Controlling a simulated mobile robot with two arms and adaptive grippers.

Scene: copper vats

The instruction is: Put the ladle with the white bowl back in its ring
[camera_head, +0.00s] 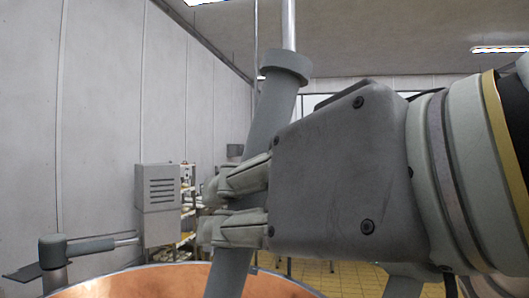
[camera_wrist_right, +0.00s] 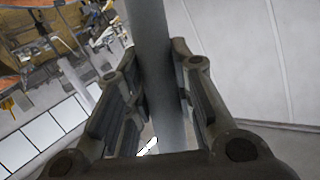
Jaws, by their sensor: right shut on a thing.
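My right gripper (camera_head: 235,205) comes in from the right and is shut around a thick grey handle (camera_head: 272,112). The handle stands nearly upright, leaning a little right at the top. It has a wider collar at its top end, and a thin metal rod rises above it out of the picture. In the right wrist view the grey handle (camera_wrist_right: 150,55) runs between the fingers of the right gripper (camera_wrist_right: 160,90). This looks like a ladle's handle, but no white bowl shows in either view, so I cannot tell which ladle it is. No ring can be made out. My left gripper is not in view.
The copper vat's rim (camera_head: 150,278) curves along the bottom below my gripper. A grey post with a side arm (camera_head: 90,246) stands at the lower left. A grey cabinet (camera_head: 157,205) and shelves (camera_head: 187,200) stand behind. The upper left is open space before a pale wall.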

